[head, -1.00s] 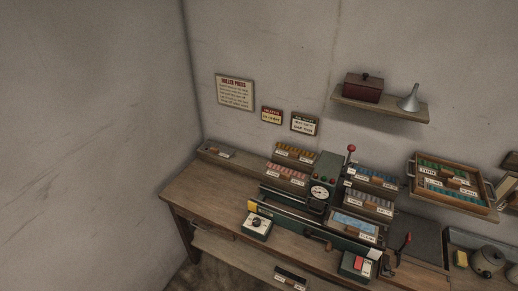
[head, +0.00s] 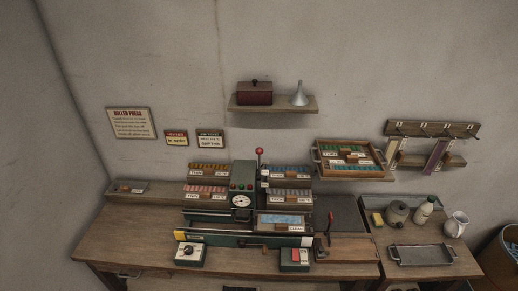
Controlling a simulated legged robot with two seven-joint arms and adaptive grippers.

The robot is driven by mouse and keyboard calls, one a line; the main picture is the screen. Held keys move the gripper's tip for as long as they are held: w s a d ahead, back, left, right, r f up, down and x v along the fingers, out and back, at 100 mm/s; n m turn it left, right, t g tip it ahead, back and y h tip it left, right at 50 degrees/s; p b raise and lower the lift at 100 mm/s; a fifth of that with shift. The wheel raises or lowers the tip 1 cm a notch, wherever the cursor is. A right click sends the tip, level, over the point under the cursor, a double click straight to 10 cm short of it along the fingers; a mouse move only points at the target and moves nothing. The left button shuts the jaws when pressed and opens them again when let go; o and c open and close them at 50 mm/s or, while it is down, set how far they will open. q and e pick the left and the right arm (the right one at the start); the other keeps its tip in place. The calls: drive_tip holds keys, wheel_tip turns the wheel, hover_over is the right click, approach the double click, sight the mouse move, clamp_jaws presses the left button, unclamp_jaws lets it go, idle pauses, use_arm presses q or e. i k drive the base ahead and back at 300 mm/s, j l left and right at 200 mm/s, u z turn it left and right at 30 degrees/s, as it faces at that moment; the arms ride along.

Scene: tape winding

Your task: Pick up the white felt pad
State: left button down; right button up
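I cannot make out a white felt pad for certain in the head view. A long low wooden holder (head: 128,187) at the back left of the workbench (head: 130,232) carries a small pale item too small to identify. A green roller press (head: 243,180) with a dial and a red-knobbed lever stands mid-bench, with labelled racks of coloured strips on both sides. Neither of my grippers shows.
On the right are a yellow sponge (head: 377,218), a round pot (head: 397,212), a pale bottle (head: 424,209), a white jug (head: 456,223) and a grey tray (head: 422,255). A wall shelf (head: 272,108) holds a red box and a funnel. The bench's left front is clear.

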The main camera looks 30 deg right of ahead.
sight(267, 222)
drive_tip(key=z, duration=1.25)
